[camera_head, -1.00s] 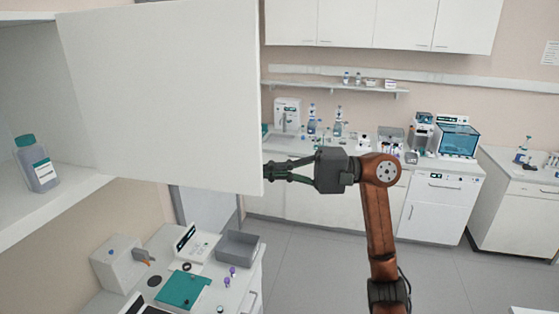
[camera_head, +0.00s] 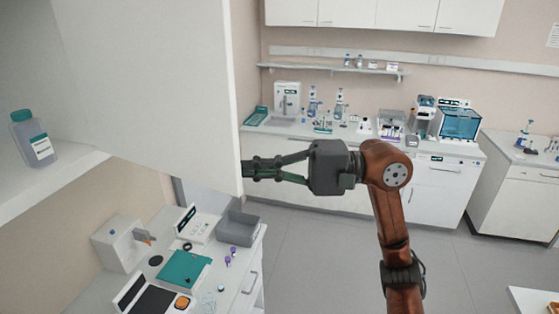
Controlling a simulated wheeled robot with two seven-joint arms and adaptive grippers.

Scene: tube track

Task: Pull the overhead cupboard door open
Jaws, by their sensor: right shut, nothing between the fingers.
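The white overhead cupboard door (camera_head: 150,85) stands swung open at the upper left, its free edge facing right. Behind it the cupboard's shelf (camera_head: 50,195) shows, with a bottle with a teal cap (camera_head: 33,140) on it. My right gripper (camera_head: 250,168) is at the lower part of the door's free edge, pointing left. Its fingers are shut with nothing between them, and the tips meet the edge in the picture; I cannot tell whether they touch it. No handle shows on the door. My left gripper is not in view.
Below the door is a bench (camera_head: 245,270) with a grey tray (camera_head: 237,228), a teal mat (camera_head: 184,270) and small instruments. A far counter (camera_head: 330,140) carries lab equipment under closed wall cupboards (camera_head: 400,15). Open floor lies between.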

